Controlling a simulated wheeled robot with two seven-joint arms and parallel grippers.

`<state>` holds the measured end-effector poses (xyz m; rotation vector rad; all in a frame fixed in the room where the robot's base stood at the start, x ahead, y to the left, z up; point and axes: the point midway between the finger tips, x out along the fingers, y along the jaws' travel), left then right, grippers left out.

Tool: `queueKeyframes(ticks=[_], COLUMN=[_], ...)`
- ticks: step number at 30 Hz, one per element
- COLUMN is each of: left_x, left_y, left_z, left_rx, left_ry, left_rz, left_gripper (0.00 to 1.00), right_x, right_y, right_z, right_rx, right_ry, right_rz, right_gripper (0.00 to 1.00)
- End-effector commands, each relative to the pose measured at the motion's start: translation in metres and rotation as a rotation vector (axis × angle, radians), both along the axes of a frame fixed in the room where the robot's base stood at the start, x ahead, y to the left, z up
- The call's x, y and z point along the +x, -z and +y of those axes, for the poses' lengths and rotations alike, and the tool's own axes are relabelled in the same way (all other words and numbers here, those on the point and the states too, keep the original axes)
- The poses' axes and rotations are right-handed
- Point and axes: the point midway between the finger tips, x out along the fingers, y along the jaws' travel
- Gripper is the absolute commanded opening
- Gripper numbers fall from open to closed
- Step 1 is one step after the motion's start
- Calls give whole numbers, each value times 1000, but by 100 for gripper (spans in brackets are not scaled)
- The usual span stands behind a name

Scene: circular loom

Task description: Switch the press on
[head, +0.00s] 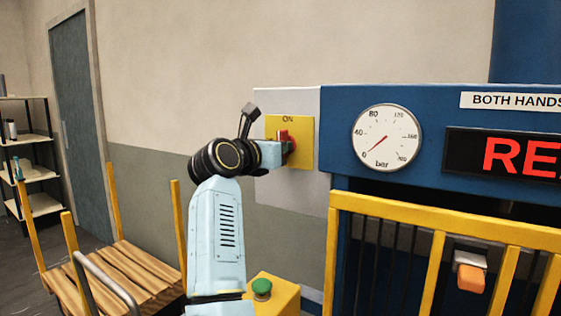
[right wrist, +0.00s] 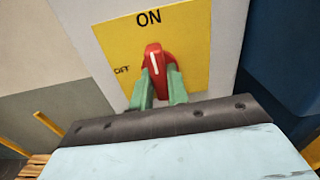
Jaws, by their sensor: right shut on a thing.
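The red rotary switch (head: 284,136) sits on a yellow plate (head: 303,128) marked ON at the top, on a pale panel left of the blue press (head: 340,120). In the right wrist view the red switch (right wrist: 154,60) stands between the green fingertips of my right gripper (right wrist: 157,92), which is shut on it. The white line on the switch points up, roughly toward ON. OFF is printed at its left. My right gripper (head: 285,146) hides part of the switch in the head view. My left gripper is out of view.
A pressure gauge (head: 387,137) reads near 0. A red-lit display (head: 510,157), cut off, shows "RE". A yellow guard (head: 440,215) fronts the press, with an orange block (head: 471,278) behind it. A green button (head: 262,289) is below my arm. A wooden cart (head: 130,276) stands left.

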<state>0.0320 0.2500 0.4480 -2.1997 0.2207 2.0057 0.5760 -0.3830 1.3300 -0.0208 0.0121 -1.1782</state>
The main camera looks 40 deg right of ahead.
Motion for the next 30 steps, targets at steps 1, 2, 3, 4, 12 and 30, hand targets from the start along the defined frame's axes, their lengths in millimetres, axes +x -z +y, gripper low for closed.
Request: queueKeyframes(ticks=[1, 2, 3, 4, 12, 30], left_x=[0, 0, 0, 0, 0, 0], left_y=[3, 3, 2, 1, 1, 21], left_z=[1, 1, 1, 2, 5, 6], left_rx=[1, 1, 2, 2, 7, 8], left_ry=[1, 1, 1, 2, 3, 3], left_rz=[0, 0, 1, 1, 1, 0], left_gripper=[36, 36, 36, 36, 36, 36], right_x=[0, 0, 0, 0, 0, -26], right_y=[1, 0, -1, -1, -1, 1], right_z=[-1, -1, -1, -1, -1, 62], right_rx=[4, 7, 7, 7, 6, 4], right_ry=[1, 1, 1, 1, 2, 1], right_rz=[-13, -19, -18, -17, -14, -12], right_gripper=[0, 0, 20, 24, 38, 38])
